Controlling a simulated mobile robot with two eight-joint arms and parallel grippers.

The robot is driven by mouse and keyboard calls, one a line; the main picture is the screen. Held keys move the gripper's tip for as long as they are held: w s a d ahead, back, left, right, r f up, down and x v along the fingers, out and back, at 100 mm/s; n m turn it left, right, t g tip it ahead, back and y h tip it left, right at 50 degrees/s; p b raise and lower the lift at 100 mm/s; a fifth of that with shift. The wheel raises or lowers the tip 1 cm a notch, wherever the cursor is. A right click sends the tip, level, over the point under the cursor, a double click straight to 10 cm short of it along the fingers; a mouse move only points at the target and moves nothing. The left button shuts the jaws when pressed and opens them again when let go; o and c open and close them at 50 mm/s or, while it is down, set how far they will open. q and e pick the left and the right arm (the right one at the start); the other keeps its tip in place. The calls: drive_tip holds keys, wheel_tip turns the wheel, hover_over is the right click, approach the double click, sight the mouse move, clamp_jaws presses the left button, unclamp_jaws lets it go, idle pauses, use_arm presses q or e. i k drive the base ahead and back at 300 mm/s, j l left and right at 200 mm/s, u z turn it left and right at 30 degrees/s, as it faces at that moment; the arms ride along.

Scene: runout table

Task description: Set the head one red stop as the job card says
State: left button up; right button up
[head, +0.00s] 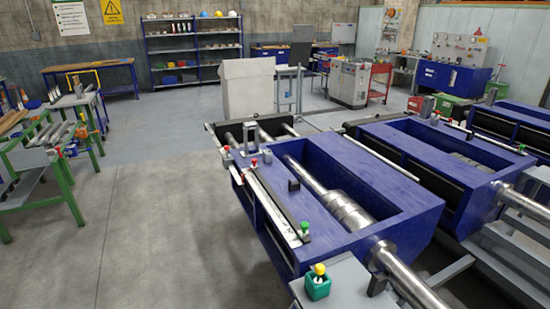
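A blue machine frame (398,190) stands in the front centre, with a steel shaft and rollers in its opening. A pale rail (272,200) runs along its left edge. A small red-topped piece (254,163) sits near the rail's far end, and a green-topped piece (305,229) at its near end. No job card is readable. Neither of my grippers is in view.
A green box with a yellow knob (318,280) sits on a grey surface in front. More blue frames (420,143) stand at right. A green-legged bench (40,165) stands at left. The concrete floor (145,215) between bench and machine is clear.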

sight(254, 167)
drive_tip(key=i+j+z, duration=0.3)
drive_tip(key=z, duration=0.2)
drive_tip(key=i+j+z, duration=0.2)
drive_tip(key=j+z, duration=0.25)
drive_tip(key=i+j+z, duration=0.1)
drive_tip(key=j, duration=0.2)
drive_tip(key=i+j+z, duration=0.1)
drive_tip(key=j, duration=0.25)
drive_tip(key=i+j+z, duration=0.15)
drive_tip(key=j, duration=0.15)
drive_tip(key=i+j, duration=0.1)
drive_tip(key=j, duration=0.25)
drive_tip(key=i+j, duration=0.1)
drive_tip(key=j, duration=0.3)
drive_tip(key=i+j, duration=0.1)
drive_tip(key=j, duration=0.25)
drive_tip(key=z, duration=0.05)
